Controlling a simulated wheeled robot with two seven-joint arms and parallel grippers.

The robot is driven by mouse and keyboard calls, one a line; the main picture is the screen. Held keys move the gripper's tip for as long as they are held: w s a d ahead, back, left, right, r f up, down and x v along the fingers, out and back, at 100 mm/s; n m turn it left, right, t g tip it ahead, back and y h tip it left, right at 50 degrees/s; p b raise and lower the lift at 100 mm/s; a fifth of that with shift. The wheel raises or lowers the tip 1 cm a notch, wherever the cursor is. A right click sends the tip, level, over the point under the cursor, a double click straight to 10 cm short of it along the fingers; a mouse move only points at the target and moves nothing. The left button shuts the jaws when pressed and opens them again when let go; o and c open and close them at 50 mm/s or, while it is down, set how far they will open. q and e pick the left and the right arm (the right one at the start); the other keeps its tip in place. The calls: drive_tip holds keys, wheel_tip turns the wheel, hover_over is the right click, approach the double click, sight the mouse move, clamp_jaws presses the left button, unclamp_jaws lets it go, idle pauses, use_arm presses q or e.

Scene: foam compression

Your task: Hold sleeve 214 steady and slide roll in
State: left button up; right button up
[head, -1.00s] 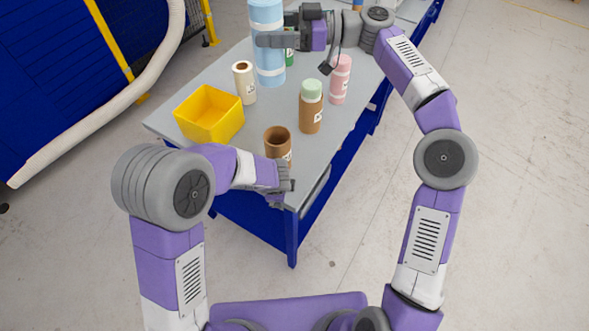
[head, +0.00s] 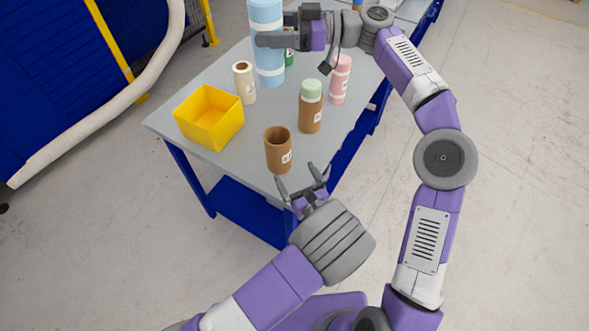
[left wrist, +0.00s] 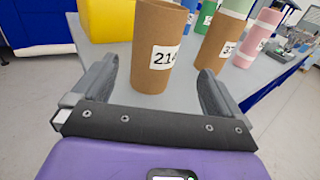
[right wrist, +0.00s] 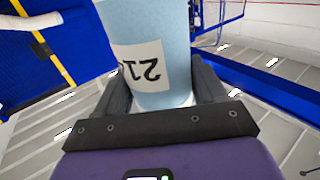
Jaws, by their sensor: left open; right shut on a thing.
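Sleeve 214 (head: 277,152) is a brown open-topped tube standing upright near the front corner of the table. In the left wrist view the sleeve (left wrist: 158,55) shows its 214 label and stands just beyond and between the fingers. My left gripper (head: 301,176) is open and empty, its fingers pointing at the sleeve. My right gripper (head: 288,28) is shut on the light blue roll (head: 267,14) at the back of the table. The roll is upright with white bands. In the right wrist view the roll (right wrist: 150,28) carries a label partly reading 21, upside down.
A yellow bin (head: 210,118) and a cream roll (head: 244,83) stand left of the sleeve. A brown sleeve with a green roll in it (head: 311,108) and a pink one (head: 340,80) stand to its right.

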sight(273, 139)
use_arm(q)
drive_tip(key=shift+w+a, duration=0.15)
drive_tip(key=shift+a, duration=0.2)
use_arm(e)
drive_tip(key=shift+s, duration=0.1)
use_arm(q)
drive_tip(key=shift+w+a, duration=0.15)
drive_tip(key=shift+w, duration=0.2)
drive_tip(key=x, duration=1.1)
drive_tip(key=c, duration=0.8)
drive_tip(key=shift+c, duration=0.2)
use_arm(e)
drive_tip(key=f, duration=1.7)
drive_tip(key=shift+d+f, duration=0.25)
